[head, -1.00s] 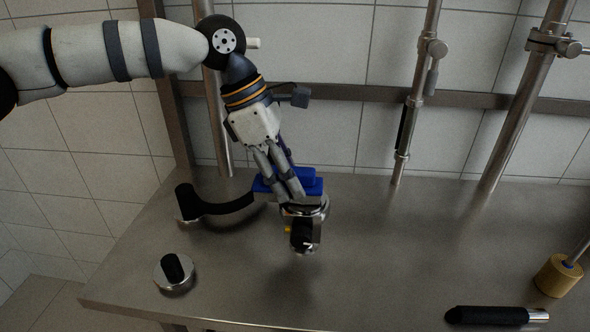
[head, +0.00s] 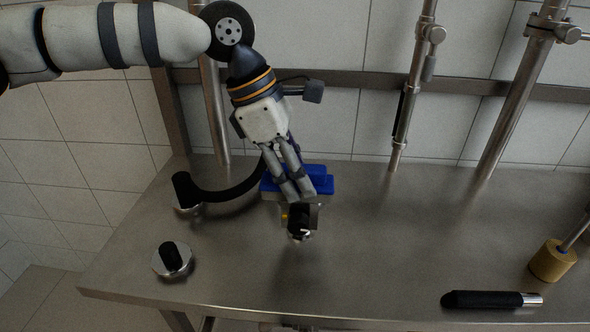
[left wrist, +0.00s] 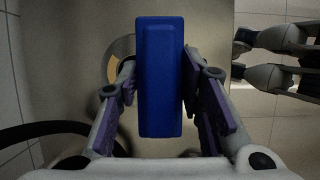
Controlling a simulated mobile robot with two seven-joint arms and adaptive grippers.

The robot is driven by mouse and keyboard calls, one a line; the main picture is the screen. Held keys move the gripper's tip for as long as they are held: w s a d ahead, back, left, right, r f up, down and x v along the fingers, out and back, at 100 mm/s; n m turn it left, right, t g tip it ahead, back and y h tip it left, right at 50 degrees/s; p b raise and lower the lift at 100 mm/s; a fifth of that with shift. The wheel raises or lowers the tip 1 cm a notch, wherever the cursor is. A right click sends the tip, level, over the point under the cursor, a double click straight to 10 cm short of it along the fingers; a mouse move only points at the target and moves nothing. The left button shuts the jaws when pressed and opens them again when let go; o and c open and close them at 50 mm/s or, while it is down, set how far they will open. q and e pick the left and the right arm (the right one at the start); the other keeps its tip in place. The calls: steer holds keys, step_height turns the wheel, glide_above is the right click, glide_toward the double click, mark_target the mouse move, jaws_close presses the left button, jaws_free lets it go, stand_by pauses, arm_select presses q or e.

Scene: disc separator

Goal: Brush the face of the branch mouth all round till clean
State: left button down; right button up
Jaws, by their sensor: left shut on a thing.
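My left gripper (head: 302,190) is shut on a blue block-shaped brush (head: 318,172), held above the bench. In the left wrist view the brush (left wrist: 161,80) stands between the two fingers. Partly hidden behind it is a round opening with a brass-coloured rim (left wrist: 118,62), which looks like the branch mouth; whether the brush touches it I cannot tell. In the head view a dark fitting with metal parts (head: 300,220) shows just below my left fingertips. Two apart, empty fingers of my right gripper (left wrist: 243,56) show at the right of the left wrist view.
A steel bench (head: 390,250) carries a black curved hose (head: 228,196) and a round metal piece with a black knob (head: 172,260) at left. Upright steel pipes (head: 415,90) stand behind. The bench middle is clear.

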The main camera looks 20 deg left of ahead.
mark_target(318, 170)
arm_select(q)
steer(key=shift+w+d+f, duration=0.1)
steer(key=shift+w+d, duration=0.05)
steer(key=shift+d, duration=0.05)
steer(key=shift+w+d+b, duration=0.3)
steer(key=shift+w+d, duration=0.65)
steer(key=shift+d, duration=0.2)
arm_select(e)
steer(key=shift+s+f, duration=0.35)
steer(key=shift+s, duration=0.05)
arm_select(q)
steer(key=w, duration=0.1)
steer(key=w+a, duration=0.1)
steer(key=w, duration=0.1)
steer(key=shift+a+b, duration=0.25)
steer(key=shift+b, duration=0.15)
arm_select(e)
steer(key=shift+s+f+g, duration=0.4)
steer(key=shift+s+f, duration=0.15)
steer(key=shift+s, duration=0.05)
arm_select(q)
steer(key=shift+a, duration=0.1)
